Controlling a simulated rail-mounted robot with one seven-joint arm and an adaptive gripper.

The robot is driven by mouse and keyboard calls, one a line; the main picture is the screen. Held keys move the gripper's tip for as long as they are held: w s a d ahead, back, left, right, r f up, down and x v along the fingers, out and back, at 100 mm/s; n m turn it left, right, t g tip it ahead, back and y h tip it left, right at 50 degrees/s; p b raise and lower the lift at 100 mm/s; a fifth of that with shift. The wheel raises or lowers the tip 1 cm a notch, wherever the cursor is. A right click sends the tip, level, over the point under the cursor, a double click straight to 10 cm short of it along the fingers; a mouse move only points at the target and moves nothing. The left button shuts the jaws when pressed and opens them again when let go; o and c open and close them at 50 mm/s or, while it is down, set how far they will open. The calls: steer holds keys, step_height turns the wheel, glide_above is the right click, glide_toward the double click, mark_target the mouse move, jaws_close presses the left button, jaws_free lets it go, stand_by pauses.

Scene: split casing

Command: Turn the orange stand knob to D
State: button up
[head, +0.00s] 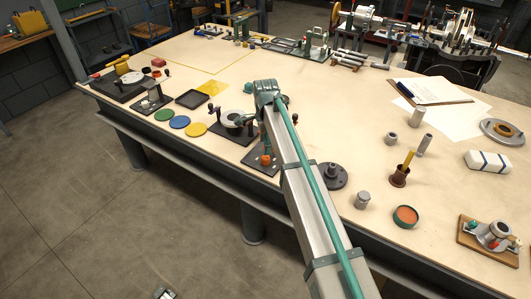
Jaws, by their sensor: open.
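The orange stand knob (266,160) is a small upright knob on a dark flat stand plate (254,165) near the table's front edge, left of my arm. My gripper (266,148) seems to hang below the bent end of my arm, small and dark, just above the knob in the picture. My own arm partly hides it, and its fingers are hard to make out. I cannot tell whether it touches the knob. Letter marks around the knob, and which way it points, are too small to read.
A dark fixture with a pale disc (232,119) stands behind and left of the knob. Green (165,115), blue (179,122) and yellow (196,130) discs lie left of it. A dark flanged part (333,176) stands right of my arm.

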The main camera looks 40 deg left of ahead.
mark_target(265, 157)
step_height(265, 157, up, 5)
steer(key=shift+f, duration=0.1)
stand_by(0.5)
